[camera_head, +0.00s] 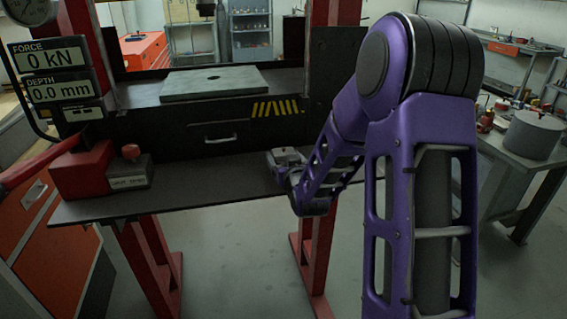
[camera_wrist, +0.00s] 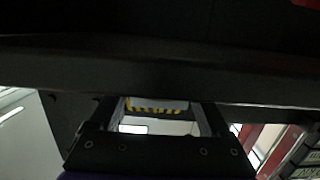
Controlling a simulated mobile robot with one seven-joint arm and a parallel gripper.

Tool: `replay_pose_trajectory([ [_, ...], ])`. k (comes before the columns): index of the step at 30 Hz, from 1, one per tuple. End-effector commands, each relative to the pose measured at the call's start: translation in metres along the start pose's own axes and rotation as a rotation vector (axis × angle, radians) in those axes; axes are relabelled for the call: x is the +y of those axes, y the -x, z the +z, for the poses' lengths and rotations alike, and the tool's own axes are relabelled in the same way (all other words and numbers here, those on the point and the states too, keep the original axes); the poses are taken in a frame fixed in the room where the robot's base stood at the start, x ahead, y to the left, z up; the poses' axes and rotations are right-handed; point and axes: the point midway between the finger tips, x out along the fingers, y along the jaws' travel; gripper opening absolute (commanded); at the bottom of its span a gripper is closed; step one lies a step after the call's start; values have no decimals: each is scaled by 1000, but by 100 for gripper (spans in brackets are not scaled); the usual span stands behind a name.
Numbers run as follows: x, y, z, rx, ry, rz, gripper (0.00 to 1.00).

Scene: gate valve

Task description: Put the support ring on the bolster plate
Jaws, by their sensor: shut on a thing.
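The bolster plate (camera_head: 190,86) is a flat grey plate with a small dark hole, lying on the black press bed in the head view. My gripper (camera_head: 284,157) is lower and to the right of it, in front of the press over the dark lower shelf. The plate is not clearly visible in the wrist view.
A drawer with a handle (camera_head: 220,139) and yellow-black stripes (camera_head: 276,107) are below the bed. A red block with a lever (camera_head: 80,172) and a grey box (camera_head: 128,173) occupy the shelf's left end. The plate's top is clear.

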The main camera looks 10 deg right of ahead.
Motion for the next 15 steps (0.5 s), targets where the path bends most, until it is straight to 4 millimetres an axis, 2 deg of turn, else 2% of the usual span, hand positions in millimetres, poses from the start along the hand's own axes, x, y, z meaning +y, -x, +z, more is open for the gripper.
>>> replay_pose_trajectory([
  [3,0,-2,12,3,-1,0,0],
  [15,0,-3,15,6,1,0,0],
])
